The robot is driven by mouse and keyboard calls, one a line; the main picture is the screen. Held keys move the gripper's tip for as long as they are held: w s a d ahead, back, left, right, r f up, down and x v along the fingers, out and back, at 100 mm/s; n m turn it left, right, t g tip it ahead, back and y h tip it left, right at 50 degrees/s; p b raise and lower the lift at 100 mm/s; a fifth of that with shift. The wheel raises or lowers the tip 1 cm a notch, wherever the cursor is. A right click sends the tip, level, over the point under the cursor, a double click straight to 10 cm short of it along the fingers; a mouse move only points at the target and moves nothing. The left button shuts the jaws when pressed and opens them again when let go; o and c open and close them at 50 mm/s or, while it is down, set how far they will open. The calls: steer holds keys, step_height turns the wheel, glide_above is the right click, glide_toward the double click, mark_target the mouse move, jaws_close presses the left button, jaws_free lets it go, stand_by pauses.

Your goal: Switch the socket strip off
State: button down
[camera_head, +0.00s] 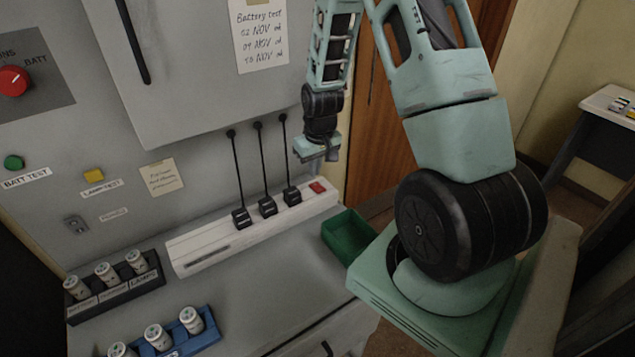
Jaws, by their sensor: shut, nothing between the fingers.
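The white socket strip (205,243) lies along the back of the console's grey ledge, against the panel. Several black plugs (267,206) sit in it, with cords running up to the panel. A red switch (318,187) is at the strip's right end; whether it is on or off cannot be told. My gripper (303,158) is shut and empty. It hangs above the strip's right end, apart from the switch by a small gap in the picture. The fingertips are small and partly hard to make out.
A green open bin (348,232) stands right of the strip, beside my base. A black rack (115,290) and a blue rack (205,322) hold white canisters at the front left. A red knob (13,81) is on the panel. The ledge's middle is clear.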

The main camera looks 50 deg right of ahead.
mark_target(315, 185)
step_height(315, 185, up, 4)
steer(key=p, duration=0.2)
steer(key=shift+p, duration=0.3)
steer(key=shift+s+f, duration=0.1)
stand_by(0.6)
